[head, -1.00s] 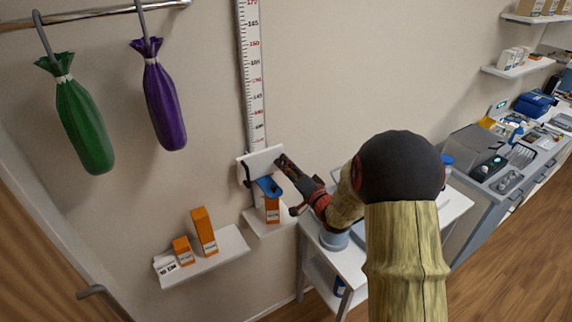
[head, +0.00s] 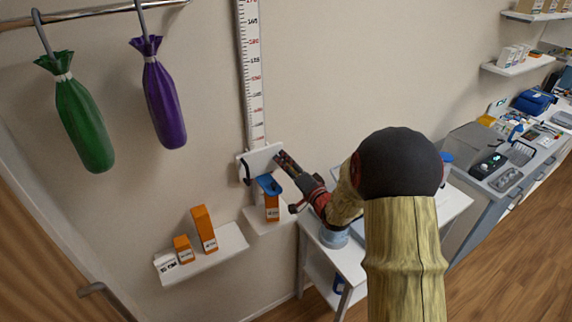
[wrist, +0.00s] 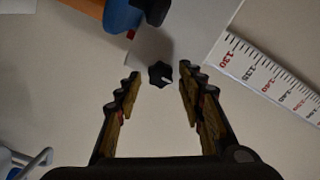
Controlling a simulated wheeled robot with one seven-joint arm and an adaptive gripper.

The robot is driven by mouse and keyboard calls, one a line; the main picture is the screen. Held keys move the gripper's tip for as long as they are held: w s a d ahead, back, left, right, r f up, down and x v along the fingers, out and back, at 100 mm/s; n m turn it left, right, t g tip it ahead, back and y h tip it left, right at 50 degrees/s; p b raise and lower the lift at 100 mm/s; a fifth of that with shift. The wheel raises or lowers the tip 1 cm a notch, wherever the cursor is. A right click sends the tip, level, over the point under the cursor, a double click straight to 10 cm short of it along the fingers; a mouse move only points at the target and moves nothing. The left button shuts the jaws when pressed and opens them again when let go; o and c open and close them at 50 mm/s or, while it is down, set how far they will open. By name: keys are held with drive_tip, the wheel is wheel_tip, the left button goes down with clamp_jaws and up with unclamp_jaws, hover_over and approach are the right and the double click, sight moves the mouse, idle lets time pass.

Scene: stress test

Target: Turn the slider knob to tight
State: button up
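The slider is a white plate (head: 258,157) on the white measuring scale (head: 252,75), which runs up the wall. In the wrist view the plate (wrist: 192,40) shows a small black lobed knob (wrist: 160,74) with a pale mark. My gripper (head: 281,158) is at the plate's right side in the head view. In the wrist view my gripper (wrist: 161,80) is open, its two fingers apart, with the knob between the tips in the picture. I cannot tell whether either finger touches it. The knob is not clear in the head view. No tight marking is readable.
A blue piece (head: 268,184) with a black end sits close beside the plate, above an orange box (head: 272,208) on a small shelf. Another shelf (head: 225,262) holds orange boxes. Green (head: 82,120) and purple (head: 163,100) bags hang left. A white cart (head: 335,262) stands below my arm.

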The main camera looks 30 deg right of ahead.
idle(0.3)
drive_tip(key=s, duration=1.2)
drive_tip(key=shift+d, duration=0.2)
